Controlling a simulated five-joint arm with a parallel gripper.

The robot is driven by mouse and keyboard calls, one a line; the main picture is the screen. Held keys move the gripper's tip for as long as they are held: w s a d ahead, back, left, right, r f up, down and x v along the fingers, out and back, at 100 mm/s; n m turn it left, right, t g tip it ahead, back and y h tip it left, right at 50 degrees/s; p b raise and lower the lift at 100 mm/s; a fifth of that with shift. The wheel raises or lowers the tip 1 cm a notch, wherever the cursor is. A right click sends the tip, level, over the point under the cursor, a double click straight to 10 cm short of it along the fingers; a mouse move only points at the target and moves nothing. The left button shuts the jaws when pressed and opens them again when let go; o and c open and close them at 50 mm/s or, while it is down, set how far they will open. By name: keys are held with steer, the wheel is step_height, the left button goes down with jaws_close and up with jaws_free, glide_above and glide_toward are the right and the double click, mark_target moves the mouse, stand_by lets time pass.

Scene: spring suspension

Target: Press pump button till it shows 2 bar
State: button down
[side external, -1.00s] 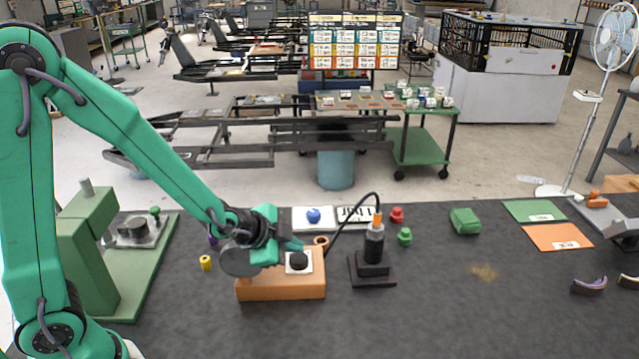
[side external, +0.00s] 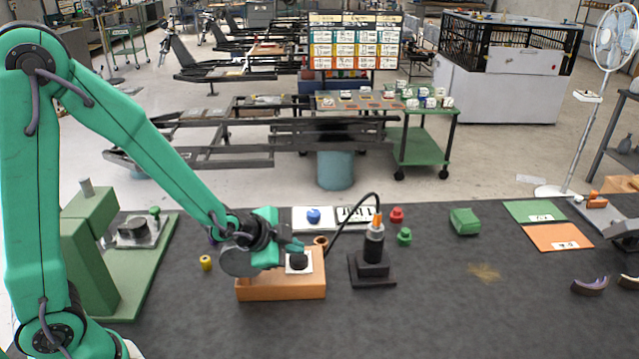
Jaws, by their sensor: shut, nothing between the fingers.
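The orange pump box (side external: 280,288) sits on the dark table. Its black button (side external: 298,261) stands on a white plate on top of the box. My gripper (side external: 296,247) is shut and empty, with its tip just above and behind the button in this view; I cannot tell whether it touches. A black cylinder on a stepped base (side external: 374,247) stands right of the box, with a black hose (side external: 345,216) looping to the box. A small copper-coloured round part (side external: 321,241) shows at the box's back corner. No pressure reading is legible.
A green press (side external: 95,250) stands at the left. Red (side external: 397,214) and green (side external: 404,237) small parts lie right of the cylinder, a green block (side external: 465,221) further right. A yellow part (side external: 206,263) lies left of the box. The front middle of the table is clear.

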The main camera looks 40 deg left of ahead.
steer(key=shift+s+d+f, duration=0.1)
steer(key=shift+s+f, duration=0.1)
steer(key=shift+f, duration=0.3)
steer(key=shift+s+f, duration=0.15)
steer(key=shift+f, duration=0.3)
steer(key=shift+a+f, duration=0.25)
steer(key=shift+f, duration=0.25)
stand_by(1.4)
steer(key=shift+r, duration=0.15)
steer(key=shift+v, duration=0.95)
steer(key=shift+w+r, duration=0.1)
steer(key=shift+w, duration=0.05)
steer(key=shift+w+r, duration=0.15)
steer(key=shift+r, duration=2.45)
